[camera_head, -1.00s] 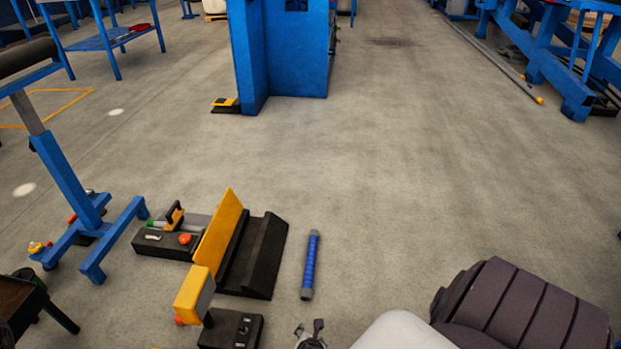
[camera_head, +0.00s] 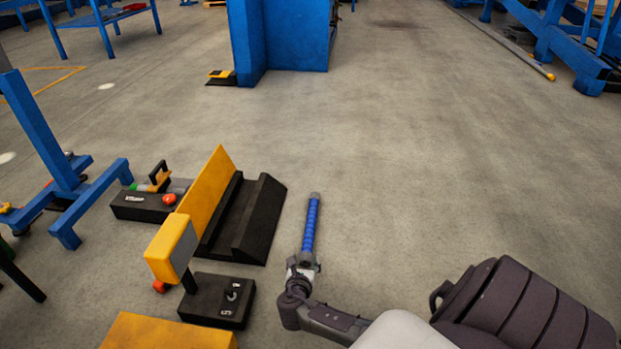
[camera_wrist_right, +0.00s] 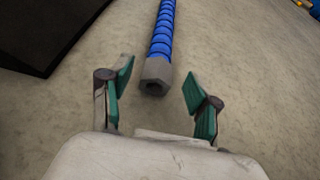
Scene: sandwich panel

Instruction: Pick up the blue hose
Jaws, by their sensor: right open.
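The blue hose (camera_head: 310,222) is a ribbed blue tube with grey end fittings. It lies on the floor to the right of the black ramp-like block. My right gripper (camera_head: 303,260) is at its near end in the head view. In the right wrist view the hose (camera_wrist_right: 162,35) runs away from me, and its grey hexagonal near end (camera_wrist_right: 155,74) is centred just ahead of the open fingers (camera_wrist_right: 157,93). The green-padded fingers are apart and hold nothing. My left gripper is not in view.
A black block with a yellow plate (camera_head: 214,195) stands left of the hose. A yellow-headed device on a black base (camera_head: 218,302) and a yellow surface (camera_head: 168,332) are nearer. A blue stand (camera_head: 48,140) is at the left. The floor (camera_head: 420,170) beyond and right is clear.

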